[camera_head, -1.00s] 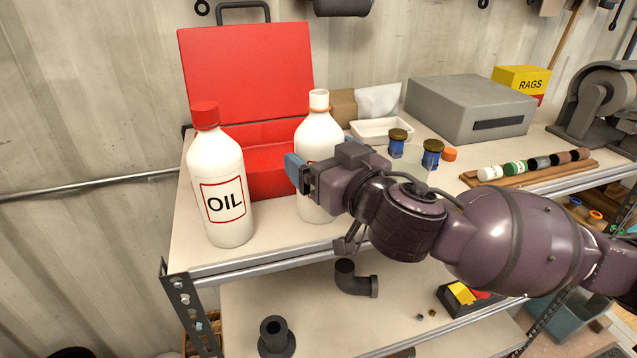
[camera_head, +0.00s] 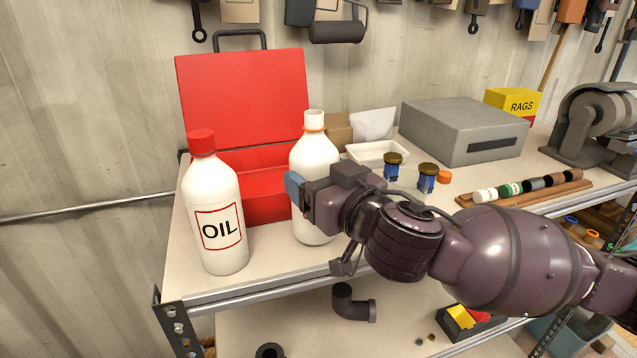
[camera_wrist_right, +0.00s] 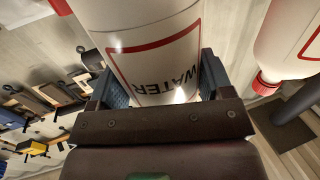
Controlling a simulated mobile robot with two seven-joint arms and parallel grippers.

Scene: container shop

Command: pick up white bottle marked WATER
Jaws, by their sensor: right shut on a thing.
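The white WATER bottle (camera_head: 314,155) stands upright at the shelf's front part, with a white cap and an orange ring at its neck. My right gripper (camera_head: 307,192) is shut around its body from the right and hides part of its label. In the right wrist view the bottle (camera_wrist_right: 140,22) sits between the two blue fingers, and the word WATER shows on its red-framed label. I cannot tell whether its base is clear of the shelf. My left gripper is in neither view.
A white OIL bottle (camera_head: 214,195) with a red cap stands close on the left. An open red toolbox (camera_head: 243,100) is behind. To the right are a white tray (camera_head: 378,147), two small blue jars (camera_head: 427,180), a grey box (camera_head: 462,125) and a wooden rack (camera_head: 530,188).

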